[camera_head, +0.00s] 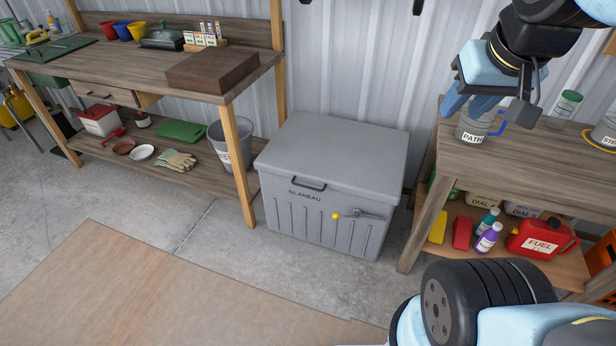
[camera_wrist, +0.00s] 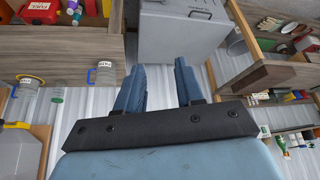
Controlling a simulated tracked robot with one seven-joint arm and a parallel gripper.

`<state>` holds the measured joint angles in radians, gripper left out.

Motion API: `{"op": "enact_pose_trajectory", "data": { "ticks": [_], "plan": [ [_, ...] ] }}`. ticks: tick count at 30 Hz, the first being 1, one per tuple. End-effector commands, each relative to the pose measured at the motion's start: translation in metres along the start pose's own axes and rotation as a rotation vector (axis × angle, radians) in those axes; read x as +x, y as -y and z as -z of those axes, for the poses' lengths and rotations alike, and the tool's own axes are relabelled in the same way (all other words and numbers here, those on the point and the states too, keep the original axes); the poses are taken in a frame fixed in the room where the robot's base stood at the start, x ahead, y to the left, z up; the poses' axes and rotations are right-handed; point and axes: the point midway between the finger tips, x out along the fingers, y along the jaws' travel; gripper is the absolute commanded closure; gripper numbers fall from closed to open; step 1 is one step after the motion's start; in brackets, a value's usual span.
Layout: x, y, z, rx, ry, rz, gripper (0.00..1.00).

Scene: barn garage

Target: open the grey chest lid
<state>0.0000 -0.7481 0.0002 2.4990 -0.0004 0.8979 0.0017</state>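The grey chest (camera_head: 330,185) stands on the floor between two workbenches, and its lid (camera_head: 337,145) is down. A dark handle (camera_head: 308,184) is on the front edge of the lid. A metal latch lever with a yellow knob (camera_head: 336,216) is on the front face, right of the lettering. Part of the chest (camera_wrist: 180,36) shows at the top of the wrist view, beyond the fingers. My gripper (camera_head: 470,106) is over the right workbench, up and to the right of the chest. Its fingers (camera_wrist: 159,66) are apart with nothing between them.
The right workbench (camera_head: 560,165) carries a jar labelled PATH (camera_head: 472,131) close by my gripper in the picture. A red fuel can (camera_head: 540,238) sits on its shelf. A bucket (camera_head: 226,145) is left of the chest, under the left workbench (camera_head: 130,65). The floor before the chest is clear.

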Motion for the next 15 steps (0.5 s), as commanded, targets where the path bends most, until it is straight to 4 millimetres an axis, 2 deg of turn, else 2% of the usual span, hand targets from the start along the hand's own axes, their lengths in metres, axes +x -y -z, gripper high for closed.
{"op": "enact_pose_trajectory", "data": {
  "ticks": [5,8,15],
  "plan": [
    [0.013,-0.001,0.021,0.018,-0.014,-0.01,0.63],
    [0.029,-0.001,0.044,0.04,-0.034,-0.02,0.63],
    [0.083,0.003,0.107,0.095,-0.1,-0.028,0.63]
  ]
}}
